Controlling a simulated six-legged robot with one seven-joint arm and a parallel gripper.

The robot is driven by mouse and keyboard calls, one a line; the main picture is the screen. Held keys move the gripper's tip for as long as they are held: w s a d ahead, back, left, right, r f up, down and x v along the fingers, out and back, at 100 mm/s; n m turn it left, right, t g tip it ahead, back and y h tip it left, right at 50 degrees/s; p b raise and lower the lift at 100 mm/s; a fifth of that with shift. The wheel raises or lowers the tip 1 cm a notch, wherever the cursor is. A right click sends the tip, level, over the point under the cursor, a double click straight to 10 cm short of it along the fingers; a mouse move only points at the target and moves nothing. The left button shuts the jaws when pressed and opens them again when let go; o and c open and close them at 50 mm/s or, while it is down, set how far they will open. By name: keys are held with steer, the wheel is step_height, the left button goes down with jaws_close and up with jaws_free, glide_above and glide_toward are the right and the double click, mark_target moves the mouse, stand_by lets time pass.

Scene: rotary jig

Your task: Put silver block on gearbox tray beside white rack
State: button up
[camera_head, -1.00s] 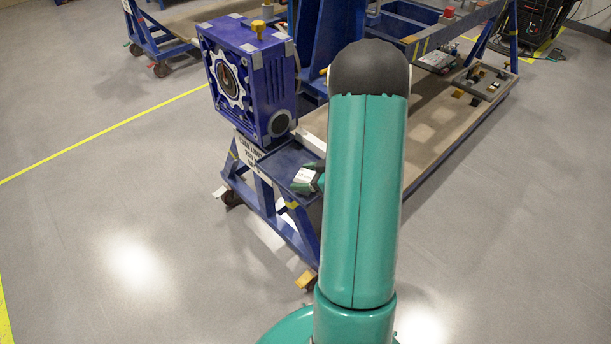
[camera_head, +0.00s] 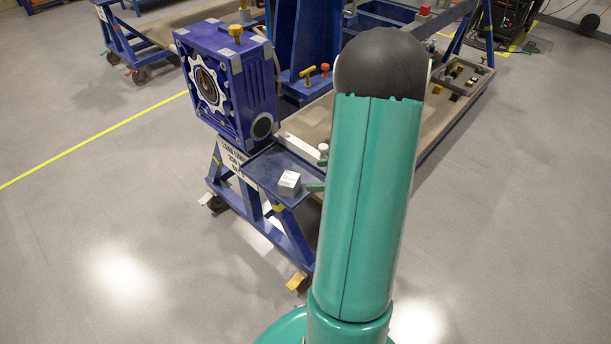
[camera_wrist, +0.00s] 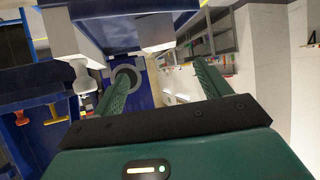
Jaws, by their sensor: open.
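The silver block (camera_head: 289,182) rests on the blue gearbox tray (camera_head: 262,172), near its front right corner. The blue gearbox (camera_head: 225,85) stands behind the tray to the left. The white rack (camera_head: 300,148) is a pale bar by the tray's back right edge. My gripper (camera_head: 320,174) is mostly hidden behind my green arm; its green fingertips show just right of the block, apart from it. In the wrist view my gripper (camera_wrist: 160,85) is open with nothing between its fingers. The block (camera_wrist: 155,30) appears beyond the fingers there, against the blue tray.
A blue stand with a white label (camera_head: 233,160) carries the tray. A long tan bed (camera_head: 440,125) stretches away behind my arm. A yellow-knobbed blue block (camera_head: 308,80) stands behind the gearbox. The floor to the left and right is clear.

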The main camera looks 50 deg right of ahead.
steer(key=w+a+r+g+y, duration=0.1)
steer(key=a+r+g, duration=0.2)
steer(key=a+r, duration=0.5)
steer(key=a+r+g+y, duration=0.1)
steer(key=a+r+g, duration=0.25)
steer(key=a, duration=0.85)
steer(key=s+a+r+m+h, duration=0.2)
steer(key=s+a+r+h, duration=0.1)
steer(key=a, duration=0.3)
steer(key=s+a+r+m+h, duration=0.2)
steer(key=s+a+r+h, duration=0.2)
steer(key=a+r, duration=0.2)
steer(key=shift+m+t, duration=0.4)
steer(key=shift+t, duration=0.05)
steer(key=shift+s+a, duration=0.1)
